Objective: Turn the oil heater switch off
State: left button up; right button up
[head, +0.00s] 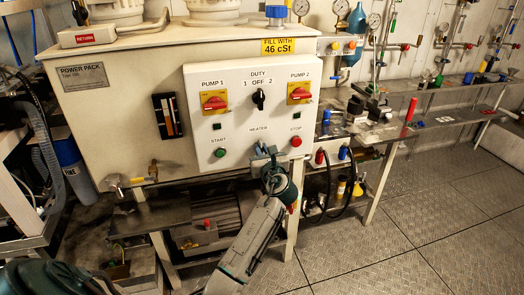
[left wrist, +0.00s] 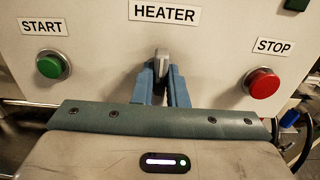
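The heater switch (left wrist: 162,60) is a small grey lever under the HEATER label (left wrist: 164,12) on the white control panel. It points up and slightly toward me in the left wrist view. My left gripper (left wrist: 161,75) has its two blue fingers close on either side of the lever, with almost no gap showing. In the head view my left gripper (head: 264,152) is at the panel's lower edge, below the HEATER label (head: 258,129), and hides the switch. My right gripper is not in view.
The green START button (head: 220,153) is left of the switch and the red STOP button (head: 296,142) right of it. Above are the black duty knob (head: 259,99) and two red pump switches (head: 214,100). A bench (head: 440,121) with tools stands at right; the floor before it is clear.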

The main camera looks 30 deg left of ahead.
pick_arm(q)
grip_shut()
jog(key=shift+s+a+f+n+b, duration=0.15)
jog(key=shift+n+b, duration=0.95)
jog(key=shift+n, duration=1.95)
jog(key=shift+s+a+f+n+b, duration=0.15)
jog(key=shift+n+b, duration=0.95)
jog(key=shift+n, duration=1.9)
jog(key=shift+s+f+n+b, duration=0.15)
jog(key=shift+n+b, duration=0.95)
jog(key=shift+n, duration=1.95)
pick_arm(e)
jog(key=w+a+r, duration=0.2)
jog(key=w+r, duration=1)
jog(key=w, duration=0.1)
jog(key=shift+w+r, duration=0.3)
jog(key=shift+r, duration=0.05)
pick_arm(q)
jog(key=shift+w, duration=0.1)
jog(key=o, duration=0.7)
grip_release()
